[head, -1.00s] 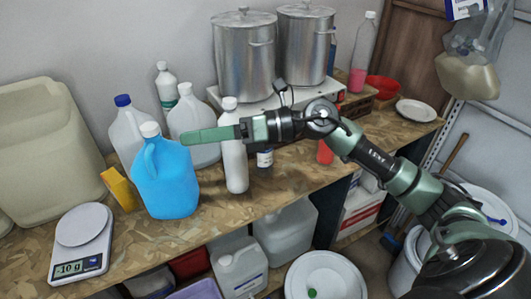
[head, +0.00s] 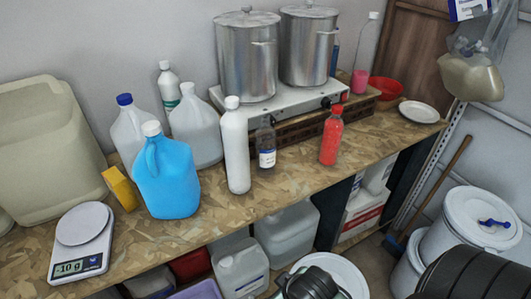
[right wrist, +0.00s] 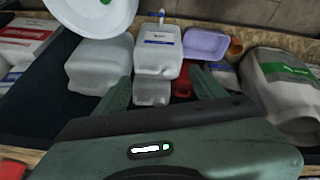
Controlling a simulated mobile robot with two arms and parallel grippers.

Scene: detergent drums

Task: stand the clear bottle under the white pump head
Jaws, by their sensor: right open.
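A small clear bottle (head: 266,140) with a white-and-blue label stands upright on the wooden bench in the head view, between a tall white bottle (head: 235,150) and a red bottle (head: 331,138). I cannot make out a white pump head with certainty in either view. My right gripper (right wrist: 160,78) is open and empty in the right wrist view, its green fingers spread over the lower area with a white labelled canister (right wrist: 157,50) beyond them. It is well away from the clear bottle. My left gripper is not in view.
A blue jug (head: 168,180), pale jugs (head: 196,130) and a scale (head: 82,240) stand left on the bench. Two steel pots (head: 246,60) stand on a white hotplate behind. The bench front right of the clear bottle is mostly bare. White buckets (head: 480,220) stand right.

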